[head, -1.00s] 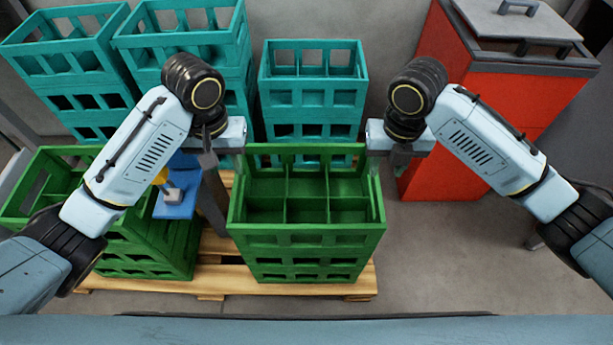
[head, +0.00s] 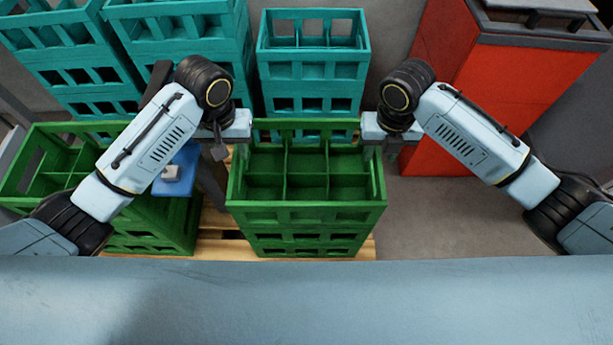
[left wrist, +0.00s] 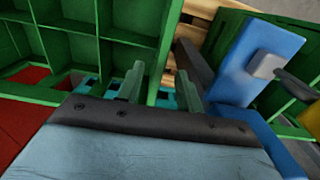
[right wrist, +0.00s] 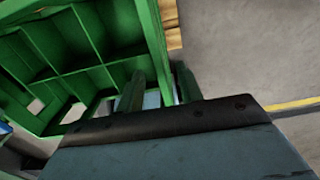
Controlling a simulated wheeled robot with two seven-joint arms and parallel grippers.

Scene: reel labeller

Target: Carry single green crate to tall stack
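The middle green crate (head: 306,215) stands upright in front of me in the head view, its top open and divided into empty compartments. My left gripper (head: 240,150) is at its left side wall and my right gripper (head: 372,148) at its right side wall, both near the back corners. In the left wrist view my left fingers (left wrist: 160,88) are apart, with the crate's wall running between them. In the right wrist view my right fingers (right wrist: 158,90) are likewise apart astride the wall. Another green crate stack (head: 150,228) stands to the left, partly behind my left arm.
Teal crate stacks (head: 312,72) stand behind. A wooden pallet (head: 215,245) lies beneath the green crates. A blue panel with a grey block (head: 178,172) on a dark post stands between the green crates. A red cabinet (head: 450,90) is back right. Floor (head: 430,220) to the right is clear.

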